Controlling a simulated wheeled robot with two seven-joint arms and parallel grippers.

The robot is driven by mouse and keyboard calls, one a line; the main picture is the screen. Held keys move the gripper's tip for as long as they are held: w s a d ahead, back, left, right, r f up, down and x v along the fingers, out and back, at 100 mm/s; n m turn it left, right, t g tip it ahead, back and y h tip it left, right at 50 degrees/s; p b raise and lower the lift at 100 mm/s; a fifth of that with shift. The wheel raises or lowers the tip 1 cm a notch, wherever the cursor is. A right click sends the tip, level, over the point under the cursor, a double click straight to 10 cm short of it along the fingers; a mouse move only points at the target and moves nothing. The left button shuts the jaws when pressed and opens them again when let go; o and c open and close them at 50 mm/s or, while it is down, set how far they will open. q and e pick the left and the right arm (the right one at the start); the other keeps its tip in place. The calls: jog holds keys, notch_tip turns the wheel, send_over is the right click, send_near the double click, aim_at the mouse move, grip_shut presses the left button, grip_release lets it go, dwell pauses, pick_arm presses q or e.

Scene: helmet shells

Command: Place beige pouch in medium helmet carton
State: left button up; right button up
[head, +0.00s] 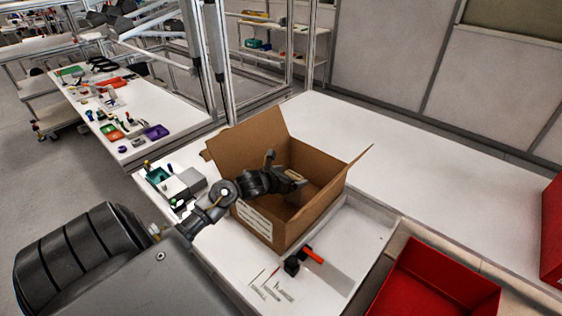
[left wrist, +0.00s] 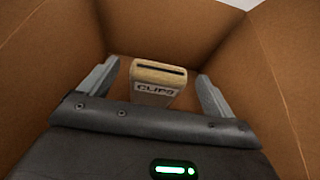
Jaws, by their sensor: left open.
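The brown open-topped carton (head: 258,222) stands on the white table with its flaps up. My left gripper (head: 296,182) reaches over its left side into the opening. In the left wrist view the beige pouch (left wrist: 158,82), marked "CLIPS", is inside the carton walls (left wrist: 270,60). It sits between the two spread fingers of the left gripper (left wrist: 155,85), with a gap on each side. Its lower part is hidden behind the gripper body. Whether it touches the carton floor I cannot tell. My right gripper is in neither view.
A black and red tool (head: 300,260) lies in front of the carton. A red bin (head: 440,285) is at the lower right. A grey-white device (head: 180,187) sits left of the carton.

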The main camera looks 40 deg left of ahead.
pick_arm(q)
jog(key=b+v, duration=0.1)
jog(key=v, duration=1)
jog(key=shift+s+b, duration=0.15)
jog(key=shift+b, duration=0.15)
